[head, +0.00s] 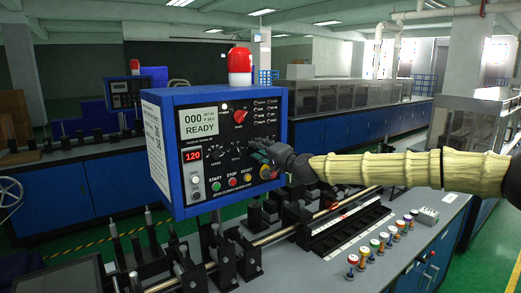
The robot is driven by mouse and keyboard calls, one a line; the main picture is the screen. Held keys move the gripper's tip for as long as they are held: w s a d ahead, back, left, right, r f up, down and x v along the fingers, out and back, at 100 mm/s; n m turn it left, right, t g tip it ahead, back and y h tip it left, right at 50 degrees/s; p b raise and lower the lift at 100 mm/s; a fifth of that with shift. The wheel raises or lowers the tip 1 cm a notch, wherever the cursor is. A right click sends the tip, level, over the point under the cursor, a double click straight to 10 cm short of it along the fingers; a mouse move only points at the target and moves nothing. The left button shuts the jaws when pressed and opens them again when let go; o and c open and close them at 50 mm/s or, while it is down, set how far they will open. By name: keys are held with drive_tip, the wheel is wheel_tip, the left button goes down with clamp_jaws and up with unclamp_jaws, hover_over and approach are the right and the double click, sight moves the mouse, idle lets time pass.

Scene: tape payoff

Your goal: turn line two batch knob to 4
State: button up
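A blue control box (178,203) with a black front panel stands on a post in the middle of the head view. Its display (200,122) reads "000" and "READY". Below it is a row of small black dial knobs, among them a left knob (217,152) and a middle knob (237,151). Their labels and pointer settings are too small to read, so I cannot tell which is line two's batch knob. My gripper (262,153) is at the right end of this row, in front of the panel and hiding part of it. Its fingers blend into the dark panel; contact is unclear.
A red knob (240,116) is above the row, and START, STOP and RESET buttons (232,180) are below. A red beacon (239,60) tops the box. Rods and black fixtures (225,255) stand beneath. Several coloured-top pegs (374,244) line the bench at right.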

drive_tip(key=shift+c, duration=0.5)
clamp_jaws()
